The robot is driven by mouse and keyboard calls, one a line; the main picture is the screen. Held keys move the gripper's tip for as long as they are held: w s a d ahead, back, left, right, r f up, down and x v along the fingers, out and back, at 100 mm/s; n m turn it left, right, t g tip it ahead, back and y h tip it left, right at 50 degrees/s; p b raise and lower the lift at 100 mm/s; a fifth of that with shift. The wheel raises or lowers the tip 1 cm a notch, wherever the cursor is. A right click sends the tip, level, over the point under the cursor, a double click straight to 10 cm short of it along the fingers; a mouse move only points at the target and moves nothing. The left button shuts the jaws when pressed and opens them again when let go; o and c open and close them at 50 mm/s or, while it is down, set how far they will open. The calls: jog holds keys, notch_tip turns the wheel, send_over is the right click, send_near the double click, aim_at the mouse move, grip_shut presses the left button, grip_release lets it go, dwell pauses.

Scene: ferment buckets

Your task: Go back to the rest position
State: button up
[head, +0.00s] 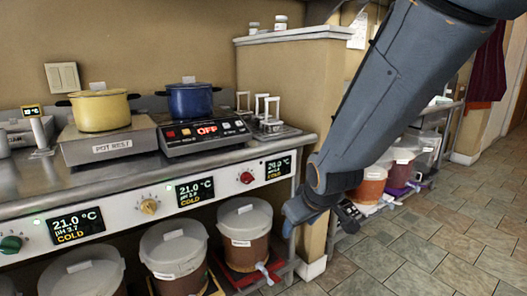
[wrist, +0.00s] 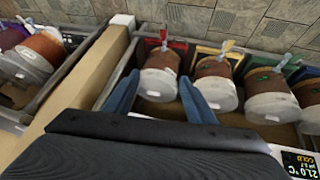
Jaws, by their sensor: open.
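My gripper (head: 296,212) hangs at the end of my grey-blue arm, in front of the right end of the counter in the head view. In the wrist view my gripper (wrist: 159,77) shows two blue fingers spread apart with nothing held between them. A lidded bucket (wrist: 160,77) lies in line with the gap between the fingers, beyond them; I see no contact. In the head view the rightmost lidded bucket (head: 245,228) stands on a red tray, left of my gripper. My arm hides part of the back right.
The steel counter (head: 40,185) carries a yellow pot (head: 101,111), a blue pot (head: 191,99) and a hot plate reading OFF (head: 207,138). More buckets (head: 173,255) stand below. A beige partition (head: 290,85) ends the counter. Buckets (head: 370,184) stand on a rack behind. Tiled floor (head: 445,255) is clear at right.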

jog(key=s+d+r+m+g, duration=0.1)
jog(key=s+m+g, duration=0.15)
jog(key=s, duration=0.75)
jog(key=s+d+r+m+g, duration=0.1)
jog(key=s+r+g, duration=0.15)
jog(key=s, duration=0.85)
jog(key=d+r+m+g+h+p, duration=0.1)
jog(key=d+r+p, duration=0.5)
jog(key=p, duration=0.8)
jog(key=shift+s+d+r+m, duration=0.4)
jog(key=shift+d+m, duration=0.25)
jog(key=shift+d, duration=0.35)
